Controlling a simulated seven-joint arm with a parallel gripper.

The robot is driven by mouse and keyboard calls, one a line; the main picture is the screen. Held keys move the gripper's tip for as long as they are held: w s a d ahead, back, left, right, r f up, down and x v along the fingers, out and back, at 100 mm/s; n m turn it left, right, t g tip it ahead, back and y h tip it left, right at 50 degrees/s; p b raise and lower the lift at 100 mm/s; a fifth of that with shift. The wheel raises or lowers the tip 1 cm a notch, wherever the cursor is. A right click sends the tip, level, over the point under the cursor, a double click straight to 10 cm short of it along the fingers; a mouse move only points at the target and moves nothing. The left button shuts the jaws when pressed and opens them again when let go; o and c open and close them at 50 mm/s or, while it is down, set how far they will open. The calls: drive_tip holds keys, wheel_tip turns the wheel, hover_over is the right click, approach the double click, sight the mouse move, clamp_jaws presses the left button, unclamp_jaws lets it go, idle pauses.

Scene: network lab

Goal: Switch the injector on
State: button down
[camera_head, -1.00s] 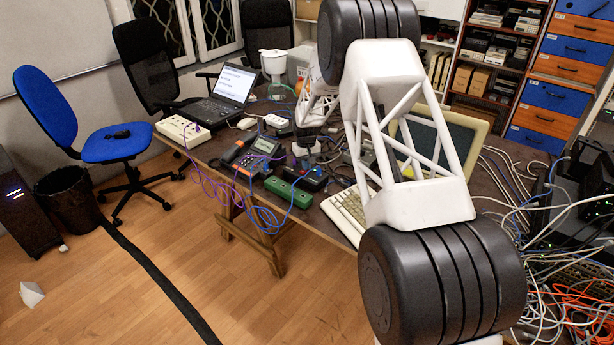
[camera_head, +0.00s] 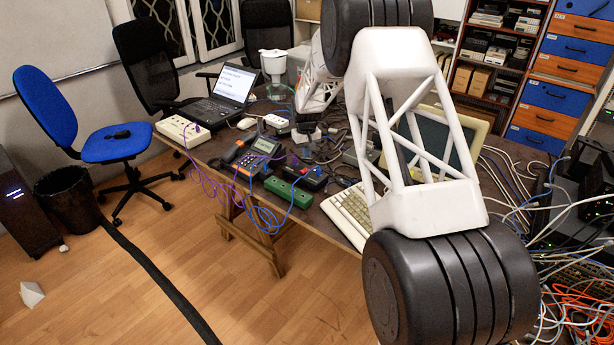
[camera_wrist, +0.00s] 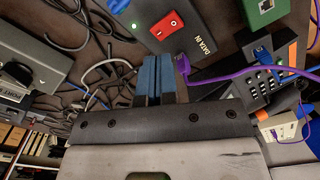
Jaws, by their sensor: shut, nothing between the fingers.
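The injector (camera_wrist: 188,28) is a dark box in the wrist view, at the top middle. Its face carries a red rocker switch (camera_wrist: 167,25), a small green light and white "DATA IN" lettering. I cannot tell which way the rocker is set. My gripper (camera_wrist: 157,72) has its two blue fingers together with nothing held. The fingertips appear just below the injector in the picture, apart from the switch. In the head view, a small dark box (camera_head: 313,178) behind the green box looks like the injector.
A green box (camera_head: 288,193) lies at the table edge, with a desk phone (camera_head: 252,157) left of it. Purple and blue cables hang nearby. A grey box (camera_wrist: 27,65) and tangled cables lie left in the wrist view. A keyboard (camera_head: 347,218) is near my arm.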

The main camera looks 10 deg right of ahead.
drive_tip(key=shift+r, duration=0.65)
drive_tip(key=s+d+r+m+t, duration=0.1)
drive_tip(key=s+d+r, duration=0.1)
drive_tip(key=s+r, duration=1.1)
drive_tip(key=s+d+r+m, duration=0.1)
drive_tip(key=s+d+r, duration=0.1)
drive_tip(key=s+r, duration=1.15)
drive_tip(key=s+d+f, duration=0.1)
drive_tip(key=s, duration=1.8)
drive_tip(key=s+d+m+t, duration=0.1)
drive_tip(key=s, duration=1.9)
drive_tip(key=shift+d+f+t, duration=0.3)
drive_tip(key=shift+d+f, duration=0.05)
